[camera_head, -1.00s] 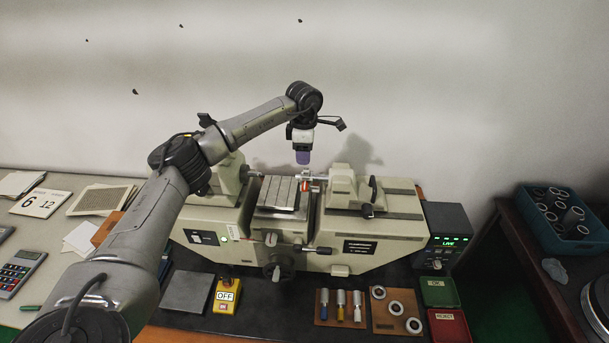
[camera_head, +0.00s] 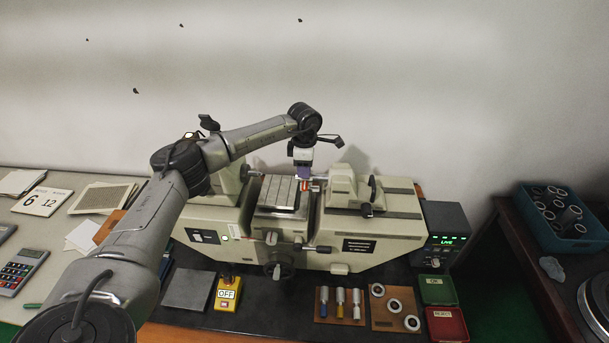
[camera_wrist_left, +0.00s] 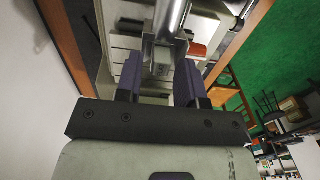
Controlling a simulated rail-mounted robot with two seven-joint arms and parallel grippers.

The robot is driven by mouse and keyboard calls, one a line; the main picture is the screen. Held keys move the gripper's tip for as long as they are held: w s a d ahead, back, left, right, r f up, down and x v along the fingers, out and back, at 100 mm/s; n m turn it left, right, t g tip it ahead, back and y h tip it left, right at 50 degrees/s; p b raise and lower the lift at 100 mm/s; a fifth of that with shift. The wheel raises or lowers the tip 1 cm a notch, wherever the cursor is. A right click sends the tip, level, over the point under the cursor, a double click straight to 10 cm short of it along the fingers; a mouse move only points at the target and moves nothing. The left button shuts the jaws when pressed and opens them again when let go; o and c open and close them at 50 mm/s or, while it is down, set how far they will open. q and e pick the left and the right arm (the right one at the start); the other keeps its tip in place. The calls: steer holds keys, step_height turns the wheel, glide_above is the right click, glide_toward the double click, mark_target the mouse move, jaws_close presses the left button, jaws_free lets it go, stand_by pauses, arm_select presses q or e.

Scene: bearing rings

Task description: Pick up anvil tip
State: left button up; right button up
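The measuring machine (camera_head: 300,235) stands on the bench, with a metal spindle and small metal tip (camera_wrist_left: 158,58) near its middle; I take this as the anvil tip. In the head view that spot is small and partly hidden by my left gripper (camera_head: 302,172). In the left wrist view the gripper (camera_wrist_left: 159,80) is open, one purple finger each side of the metal tip, with gaps showing. I cannot tell whether the fingers are level with it. A red-orange part (camera_wrist_left: 197,49) sits just right of the tip. My right gripper is not in view.
A grey stage (camera_head: 279,192) lies left of the spindle, and the cream tailstock (camera_head: 343,180) stands right of it.

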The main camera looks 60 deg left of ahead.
arm_select(q)
jaws_close()
steer(key=shift+r, duration=0.15)
